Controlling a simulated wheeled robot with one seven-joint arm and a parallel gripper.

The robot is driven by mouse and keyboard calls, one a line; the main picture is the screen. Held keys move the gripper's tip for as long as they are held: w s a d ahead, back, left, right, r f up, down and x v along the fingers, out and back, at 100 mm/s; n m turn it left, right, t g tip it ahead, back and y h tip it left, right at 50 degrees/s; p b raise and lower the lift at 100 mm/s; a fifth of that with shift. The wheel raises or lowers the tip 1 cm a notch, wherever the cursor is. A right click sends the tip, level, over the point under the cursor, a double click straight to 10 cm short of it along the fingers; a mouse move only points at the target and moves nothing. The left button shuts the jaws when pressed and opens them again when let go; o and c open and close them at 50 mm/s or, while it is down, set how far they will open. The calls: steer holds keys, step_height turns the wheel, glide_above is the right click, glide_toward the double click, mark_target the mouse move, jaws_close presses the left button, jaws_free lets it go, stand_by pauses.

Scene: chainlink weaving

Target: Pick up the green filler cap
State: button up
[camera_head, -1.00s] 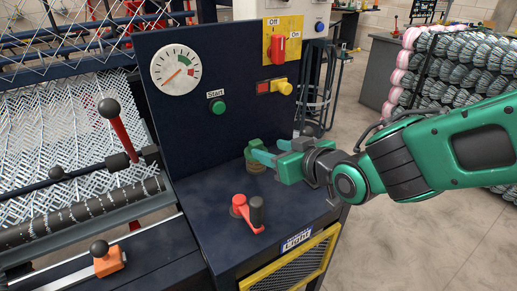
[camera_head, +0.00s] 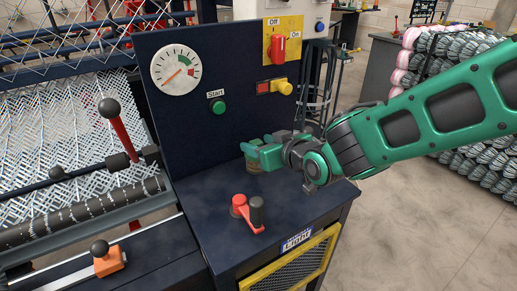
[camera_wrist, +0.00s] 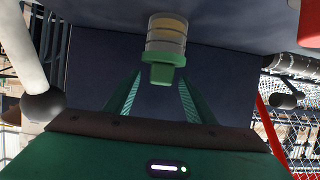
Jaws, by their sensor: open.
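The green filler cap (camera_wrist: 164,66) sits on a ringed, pale-brown neck (camera_wrist: 166,40) on the machine's dark top. In the wrist view it shows a block-shaped grip, lined up between my two fingertips. My gripper (camera_wrist: 159,82) is open, with a finger on either side and a gap visible to the cap; whether the tips reach past the grip is hard to tell. In the head view my gripper (camera_head: 262,152) is at the cap, coming from the right, and its green fingers largely hide the cap. The neck (camera_head: 254,167) shows just below.
The upright panel behind carries a gauge (camera_head: 176,70), a green start button (camera_head: 218,107), a yellow knob (camera_head: 284,88) and a red switch (camera_head: 279,50). The right of the top is bare.

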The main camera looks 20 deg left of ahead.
steer(key=shift+c, duration=0.6)
steer(key=c, duration=1)
steer(key=shift+r, duration=0.1)
